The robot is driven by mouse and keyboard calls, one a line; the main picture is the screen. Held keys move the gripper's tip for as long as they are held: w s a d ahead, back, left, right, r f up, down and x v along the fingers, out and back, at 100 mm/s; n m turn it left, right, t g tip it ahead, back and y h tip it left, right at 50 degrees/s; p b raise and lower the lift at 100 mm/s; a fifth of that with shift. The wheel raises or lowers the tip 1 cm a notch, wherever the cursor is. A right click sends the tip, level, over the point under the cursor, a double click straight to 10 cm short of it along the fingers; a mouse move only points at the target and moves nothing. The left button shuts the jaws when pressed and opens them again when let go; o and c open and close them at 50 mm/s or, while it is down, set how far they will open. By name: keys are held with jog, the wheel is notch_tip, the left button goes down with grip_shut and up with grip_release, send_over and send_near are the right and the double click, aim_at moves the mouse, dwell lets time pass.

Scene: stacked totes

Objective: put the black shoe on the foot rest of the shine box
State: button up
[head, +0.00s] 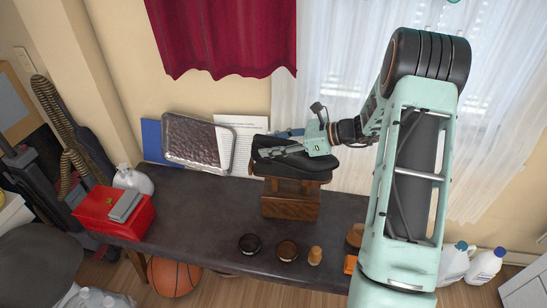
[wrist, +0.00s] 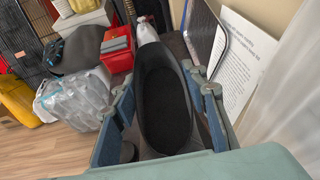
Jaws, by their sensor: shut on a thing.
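The black shoe (head: 300,165) is held level at the top of the wooden shine box (head: 291,205), which stands on the dark table. The shoe covers the foot rest from above, and I cannot tell whether its sole touches it. My gripper (head: 284,143) is shut on the shoe, coming from the right in the head view. In the wrist view the shoe (wrist: 166,108) points away, with a finger of my gripper (wrist: 160,92) along each side. The shine box is hidden there.
On the dark table (head: 205,215), a dark tin (head: 250,244), a brown tin (head: 287,250) and a small wooden piece (head: 314,256) stand in front of the box. A red box (head: 115,210) is at the left.

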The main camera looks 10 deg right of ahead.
jog(key=shift+w+d+f+b, duration=0.2)
jog(key=shift+w+f, duration=0.25)
jog(key=shift+f, duration=0.2)
jog(key=shift+w+d+f+b, duration=0.1)
jog(key=shift+w+d+f, duration=0.05)
jog(key=shift+w+f, duration=0.4)
notch_tip(320, 180, down, 3)
jog(key=shift+b, duration=0.35)
jog(key=o, duration=1.4)
jog(key=shift+s, duration=0.1)
jog(key=p+v, duration=0.2)
jog(key=v, duration=1)
jog(key=shift+p, duration=0.3)
